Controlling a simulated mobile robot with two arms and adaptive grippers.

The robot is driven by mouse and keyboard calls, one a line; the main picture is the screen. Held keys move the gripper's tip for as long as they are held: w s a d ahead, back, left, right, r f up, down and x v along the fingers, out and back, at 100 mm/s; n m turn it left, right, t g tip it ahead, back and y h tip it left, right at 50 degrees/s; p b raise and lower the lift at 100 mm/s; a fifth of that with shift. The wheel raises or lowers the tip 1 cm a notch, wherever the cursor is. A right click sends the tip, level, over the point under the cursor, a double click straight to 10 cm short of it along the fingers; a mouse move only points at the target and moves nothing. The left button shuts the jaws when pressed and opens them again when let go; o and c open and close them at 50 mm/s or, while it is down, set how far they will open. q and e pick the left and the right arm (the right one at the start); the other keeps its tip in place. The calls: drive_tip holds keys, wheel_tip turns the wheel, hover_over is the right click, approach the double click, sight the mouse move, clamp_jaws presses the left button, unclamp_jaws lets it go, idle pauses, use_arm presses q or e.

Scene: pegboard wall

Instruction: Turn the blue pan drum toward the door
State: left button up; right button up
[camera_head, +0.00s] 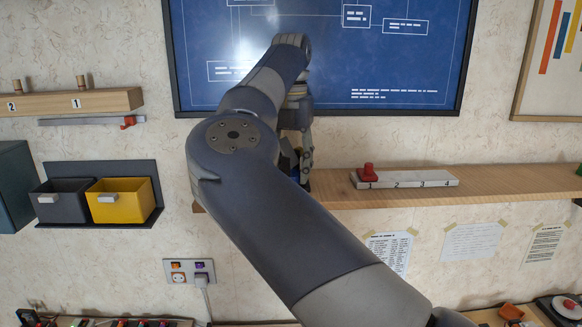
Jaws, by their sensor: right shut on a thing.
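My right arm reaches up from the lower right across the middle of the view. I cannot make out a door. My left gripper is not in view.
A white strip numbered 1 to 4 (430,180) lies on the shelf, with a red knob (368,173) at 1. A grey bin (62,205) and a yellow bin (122,203) hang at the left. A blue board (400,60) is behind my arm.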

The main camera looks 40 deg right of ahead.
sight(291, 154)
drive_tip(key=o, duration=1)
drive_tip(key=shift+o, duration=0.2)
drive_tip(key=shift+r, duration=0.15)
wheel_tip(291, 154, up, 7)
drive_tip(key=shift+r, duration=0.2)
